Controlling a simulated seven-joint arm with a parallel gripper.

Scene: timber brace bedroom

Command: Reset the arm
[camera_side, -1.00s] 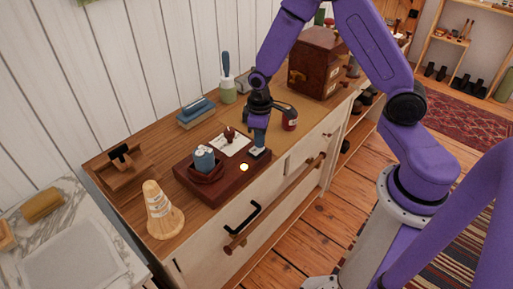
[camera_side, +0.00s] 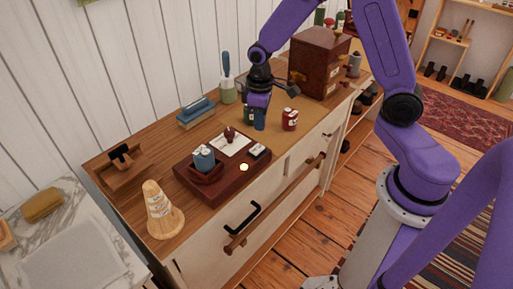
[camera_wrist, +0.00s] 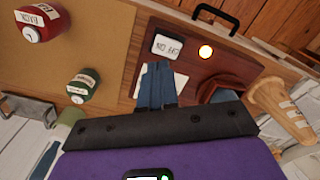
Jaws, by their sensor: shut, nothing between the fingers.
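My purple gripper (camera_side: 260,124) hangs above the cabinet top, with its dark blue fingers pointing down. In the wrist view its fingers (camera_wrist: 156,84) are together and empty. The dark red board (camera_side: 222,186) lies below and in front of it. On the board are a white switch (camera_side: 257,150) marked OFF and ON, which also shows in the wrist view (camera_wrist: 168,46), a lit round lamp (camera_side: 244,167) and a holder with a blue-grey object (camera_side: 204,158). My gripper is apart from the switch and the board.
A red jar (camera_side: 290,120) and a green jar (camera_side: 249,114) stand close to my gripper. A brown wooden box (camera_side: 319,62) is behind to the right. A wooden cone (camera_side: 160,211), blue books (camera_side: 196,113) and a cup with a brush (camera_side: 227,91) stand on the cabinet.

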